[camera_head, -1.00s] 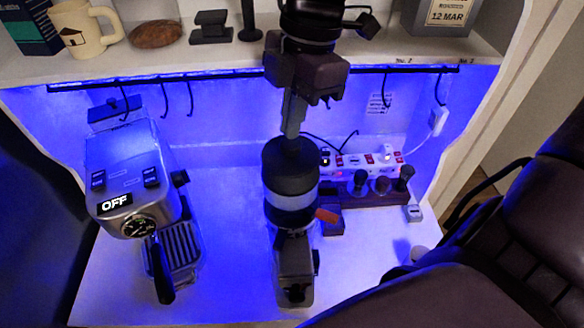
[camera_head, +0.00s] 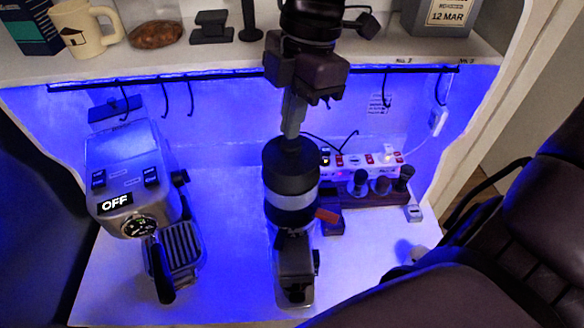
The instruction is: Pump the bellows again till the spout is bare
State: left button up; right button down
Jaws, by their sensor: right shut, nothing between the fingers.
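The grinder (camera_head: 291,205) stands in the middle of the cabinet floor, a dark cylinder with a silver band. The black bellows (camera_head: 289,160) sits on its top. My right gripper (camera_head: 292,128) comes down from above, shut and empty, its fingertips at the top of the bellows. Whether they press on it or only touch it I cannot tell. The grinder's lower front (camera_head: 295,258) faces me. The spout opening and any grounds on it are too dark and small to make out. My left gripper is not in view.
An espresso machine (camera_head: 130,180) reading OFF stands at left. Right of the grinder are a power strip (camera_head: 362,160) and a dark rack (camera_head: 375,194) with several handled tools. A shelf (camera_head: 200,62) with a mug (camera_head: 86,28) runs above. Clear floor lies between machine and grinder.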

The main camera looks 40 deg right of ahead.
aim_at(291, 143)
jog(key=shift+f+b, duration=1.2)
jog(key=shift+f, duration=0.3)
dwell(0.5)
jog(key=shift+r, duration=0.15)
jog(key=shift+r+p, duration=2.15)
jog(key=shift+r, duration=1.35)
